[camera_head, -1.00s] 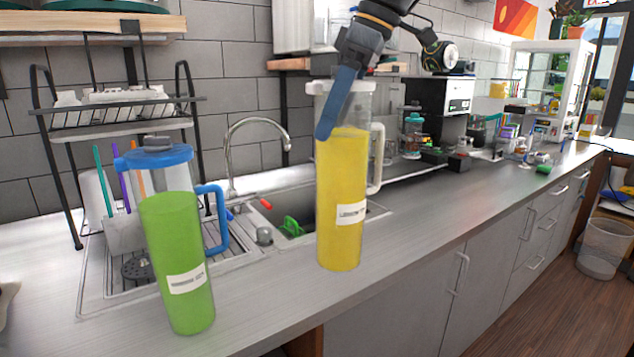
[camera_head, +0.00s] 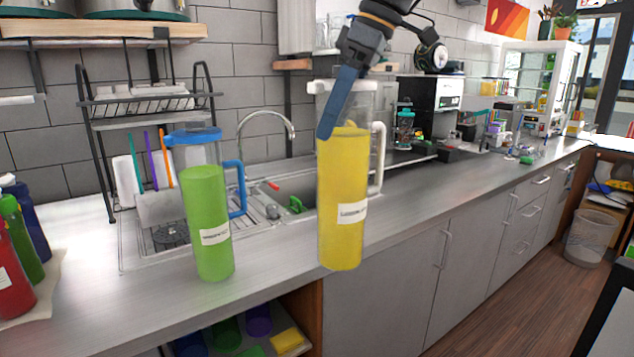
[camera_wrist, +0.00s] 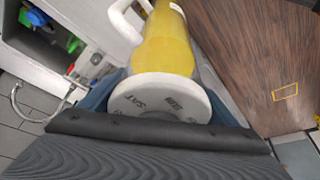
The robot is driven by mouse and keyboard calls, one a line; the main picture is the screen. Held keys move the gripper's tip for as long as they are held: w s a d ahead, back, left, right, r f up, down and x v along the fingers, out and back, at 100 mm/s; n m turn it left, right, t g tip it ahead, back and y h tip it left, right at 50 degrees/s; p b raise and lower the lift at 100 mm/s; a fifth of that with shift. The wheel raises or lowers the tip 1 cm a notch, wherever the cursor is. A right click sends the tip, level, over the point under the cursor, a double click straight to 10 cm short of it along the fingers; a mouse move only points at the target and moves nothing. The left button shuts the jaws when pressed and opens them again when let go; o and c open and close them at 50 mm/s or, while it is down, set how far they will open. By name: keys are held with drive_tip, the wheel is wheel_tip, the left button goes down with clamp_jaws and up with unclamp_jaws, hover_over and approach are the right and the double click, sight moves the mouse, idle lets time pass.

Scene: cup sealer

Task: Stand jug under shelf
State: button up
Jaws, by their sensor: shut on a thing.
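A tall clear jug of yellow liquid (camera_head: 342,200) with a white lid and white handle hangs upright in my gripper (camera_head: 340,100). The gripper is shut on it near the top. In the wrist view the jug's round white lid (camera_wrist: 160,95) and yellow body (camera_wrist: 165,45) show between the fingers. In the head view the jug overlaps the counter's front edge, and I cannot tell how far it is from the counter. A wooden shelf (camera_head: 100,29) with dark pots on it is on the wall at the upper left.
A green jug (camera_head: 207,225) with a blue lid stands on the counter (camera_head: 110,300) left of mine. A black dish rack (camera_head: 140,110) and sink (camera_head: 270,197) are behind. Several coloured bottles (camera_head: 25,235) stand at far left. An open cabinet (camera_head: 310,320) is below.

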drive_tip(key=w+d+f+m+t+h, duration=0.1)
drive_tip(key=w+d+f+m, duration=0.15)
drive_tip(key=f, duration=0.55)
drive_tip(key=w+d+f+m+t, duration=0.1)
drive_tip(key=w+d+f+m, duration=0.15)
drive_tip(key=f, duration=0.55)
drive_tip(key=w+d+f+m+h, duration=0.1)
drive_tip(key=f+m, duration=0.2)
drive_tip(key=f, duration=0.5)
drive_tip(key=s+d+f+m, duration=0.2)
drive_tip(key=d+f, duration=0.1)
drive_tip(key=f, duration=0.7)
drive_tip(key=s+d+f+m+t+h, duration=0.1)
drive_tip(key=s+d+f+m, duration=0.1)
drive_tip(key=f, duration=0.9)
drive_tip(key=s+d+f+m+h, duration=0.1)
drive_tip(key=s+d+f+m, duration=0.2)
drive_tip(key=f, duration=0.7)
drive_tip(key=shift+s+d+f, duration=0.35)
drive_tip(key=shift+s+d, duration=0.25)
drive_tip(key=shift+d, duration=0.55)
